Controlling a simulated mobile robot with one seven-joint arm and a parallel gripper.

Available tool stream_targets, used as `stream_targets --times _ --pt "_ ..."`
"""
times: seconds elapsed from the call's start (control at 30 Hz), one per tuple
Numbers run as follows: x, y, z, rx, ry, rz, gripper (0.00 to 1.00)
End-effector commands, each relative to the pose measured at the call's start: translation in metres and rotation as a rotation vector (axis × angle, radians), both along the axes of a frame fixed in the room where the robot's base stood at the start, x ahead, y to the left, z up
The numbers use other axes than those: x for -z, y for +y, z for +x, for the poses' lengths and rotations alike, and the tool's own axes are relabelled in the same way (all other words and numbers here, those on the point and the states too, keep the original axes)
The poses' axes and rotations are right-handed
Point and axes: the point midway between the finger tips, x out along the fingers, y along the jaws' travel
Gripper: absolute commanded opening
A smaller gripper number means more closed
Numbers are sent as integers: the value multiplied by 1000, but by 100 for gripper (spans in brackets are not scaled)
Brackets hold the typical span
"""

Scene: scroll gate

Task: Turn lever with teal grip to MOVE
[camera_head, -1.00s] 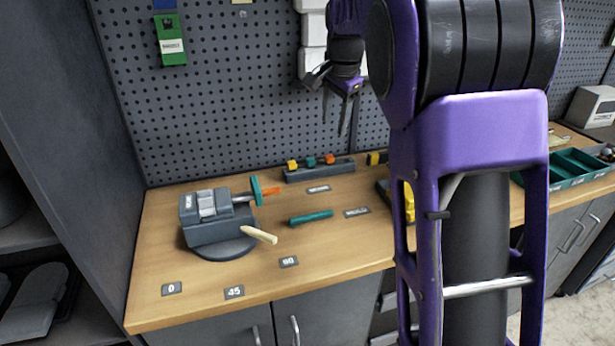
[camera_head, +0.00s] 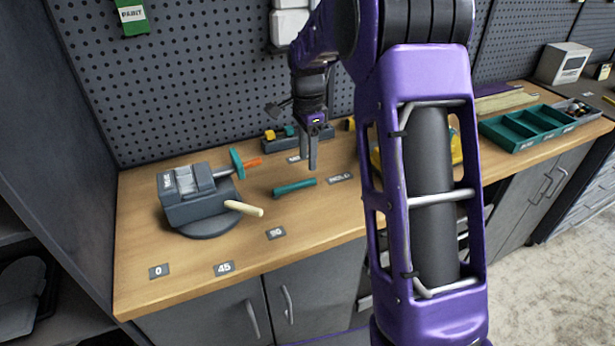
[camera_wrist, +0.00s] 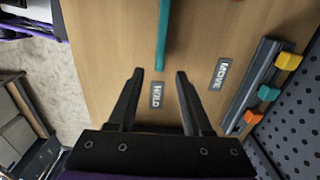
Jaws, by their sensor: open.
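The lever's teal grip (camera_head: 294,186) lies low over the wooden bench, its right end pointing at the HOLD label (camera_head: 341,178). In the wrist view the teal grip (camera_wrist: 163,35) runs from the top edge down toward the HOLD label (camera_wrist: 157,95). The MOVE label (camera_wrist: 220,74) is to its right; in the head view it is partly hidden behind my fingers. My gripper (camera_head: 312,165) points down above the bench at the grip's label end. In the wrist view my gripper (camera_wrist: 160,73) is open and empty, its fingertips on either side of the grip's end line.
A rack (camera_wrist: 262,88) with yellow, teal and orange blocks is near the pegboard (camera_head: 190,80). A green tray (camera_head: 530,125) is at right.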

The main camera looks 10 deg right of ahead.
Motion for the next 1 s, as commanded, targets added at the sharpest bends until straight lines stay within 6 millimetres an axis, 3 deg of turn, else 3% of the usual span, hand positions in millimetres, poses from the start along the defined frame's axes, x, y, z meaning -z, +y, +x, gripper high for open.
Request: stream_targets --times 0.1,0.3,0.73,0.77,1.0 --pt "27 0 -1 0 3 0 50" --pt "55 0 0 1 1 1 50" --pt "66 0 0 0 -1 0 50" --pt "66 0 0 0 -1 0 48" --pt "66 0 0 0 -1 0 5"
